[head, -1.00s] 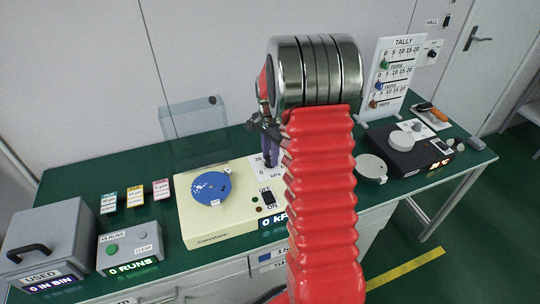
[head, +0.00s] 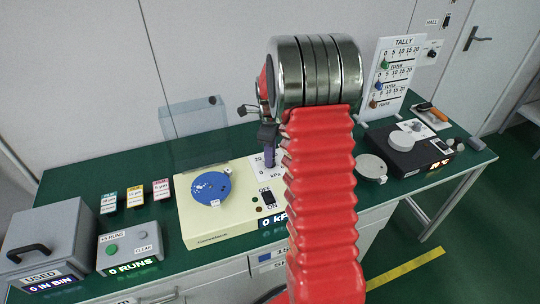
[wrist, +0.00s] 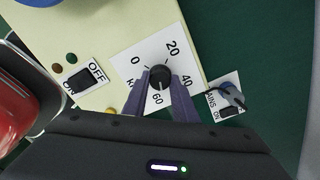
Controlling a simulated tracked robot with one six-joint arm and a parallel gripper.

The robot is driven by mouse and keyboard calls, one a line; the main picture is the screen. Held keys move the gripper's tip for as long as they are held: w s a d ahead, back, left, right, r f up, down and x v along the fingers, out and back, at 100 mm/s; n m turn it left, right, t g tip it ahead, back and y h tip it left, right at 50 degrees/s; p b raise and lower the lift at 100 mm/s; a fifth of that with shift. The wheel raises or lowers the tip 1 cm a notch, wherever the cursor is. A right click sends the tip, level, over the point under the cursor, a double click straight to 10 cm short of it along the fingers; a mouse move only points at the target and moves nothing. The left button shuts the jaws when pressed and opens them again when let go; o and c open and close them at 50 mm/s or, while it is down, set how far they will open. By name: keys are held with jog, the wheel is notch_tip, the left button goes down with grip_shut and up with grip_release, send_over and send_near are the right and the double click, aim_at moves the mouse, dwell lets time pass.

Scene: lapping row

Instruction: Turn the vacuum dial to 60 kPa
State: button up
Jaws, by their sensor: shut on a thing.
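The vacuum dial is a black round knob (wrist: 160,77) on a white scale plate marked 0, 20, 40 and 60 in the wrist view. My gripper (wrist: 161,84) has its two purple fingers on either side of the knob, shut on it. The 60 mark lies between the fingers. The knob's pointer is too small to read for sure. In the head view my gripper (head: 269,163) reaches down to the plate on the cream vacuum unit (head: 210,238), and the knob is hidden. The unit's display (head: 272,222) shows 0 and part of kPa.
An OFF/ON switch (wrist: 80,82) sits beside the dial plate, and a small MAINS switch plate (wrist: 226,97) lies on its other side. A blue disc (head: 211,188) is on the unit. A clear upright panel (head: 194,132) stands behind it. Grey boxes stand at left.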

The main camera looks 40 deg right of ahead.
jog(key=shift+w+m, duration=0.1)
jog(key=shift+m, duration=1.3)
jog(key=o, duration=1)
jog(key=shift+o, duration=0.2)
jog(key=shift+r, duration=0.1)
notch_tip(320, 180, up, 14)
jog(key=shift+f, duration=0.25)
